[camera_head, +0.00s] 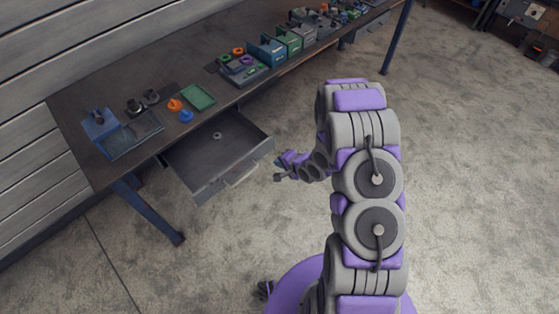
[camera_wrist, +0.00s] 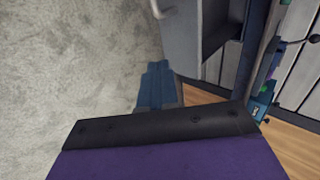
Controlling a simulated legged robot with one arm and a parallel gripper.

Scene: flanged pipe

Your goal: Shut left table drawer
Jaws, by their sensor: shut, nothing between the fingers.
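The left table drawer (camera_head: 236,141) is pulled out from under the left end of the long table (camera_head: 110,75). Its grey front with a pale handle (camera_head: 240,176) faces the open floor. A small grey ring lies inside it. My gripper (camera_head: 279,170) is shut and empty, just to the right of the drawer front, and looks apart from it. In the wrist view, the grey drawer front (camera_wrist: 182,38) shows at the top, with part of the handle (camera_wrist: 157,8) at the edge.
Blue table legs (camera_head: 150,212) stand at the left and far right. Concrete floor (camera_head: 475,150) is clear at the right.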

